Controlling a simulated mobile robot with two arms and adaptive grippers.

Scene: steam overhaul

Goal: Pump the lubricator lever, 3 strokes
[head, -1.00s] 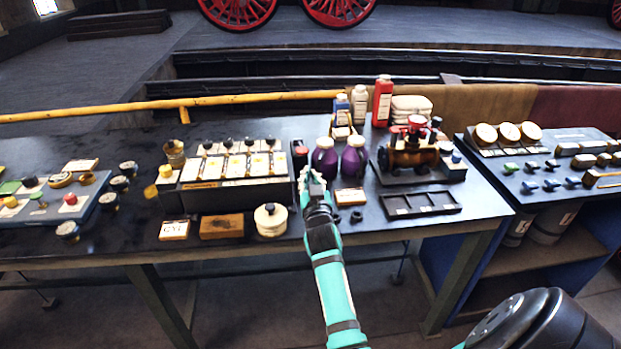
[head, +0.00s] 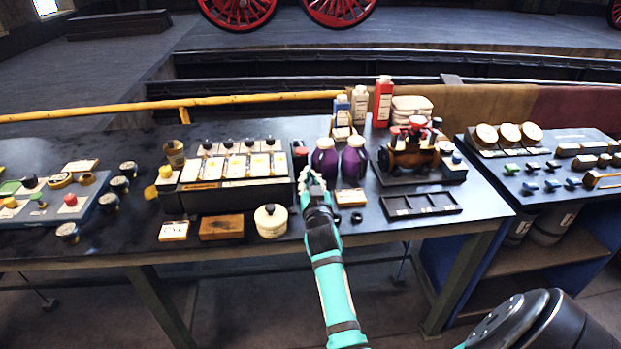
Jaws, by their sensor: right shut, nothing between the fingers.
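The lubricator (head: 230,193) appears to be the dark box with several white panels and black knobs on the workbench, left of centre. A dark upright part with a red top (head: 300,155) stands at its right end; I cannot tell whether this is the lever. My right gripper (head: 304,172) is shut and empty, at the right end of the box, just in front of that upright part. Its fingers partly cover that end, and I cannot tell whether they touch anything. My left gripper is out of view.
Two purple-filled jars (head: 340,160) stand close to the right of my gripper. A brass device with red fittings (head: 410,155) and a dark divided tray (head: 420,204) are farther right. A cream lidded pot (head: 270,220) and a brown block (head: 222,227) sit in front of the box.

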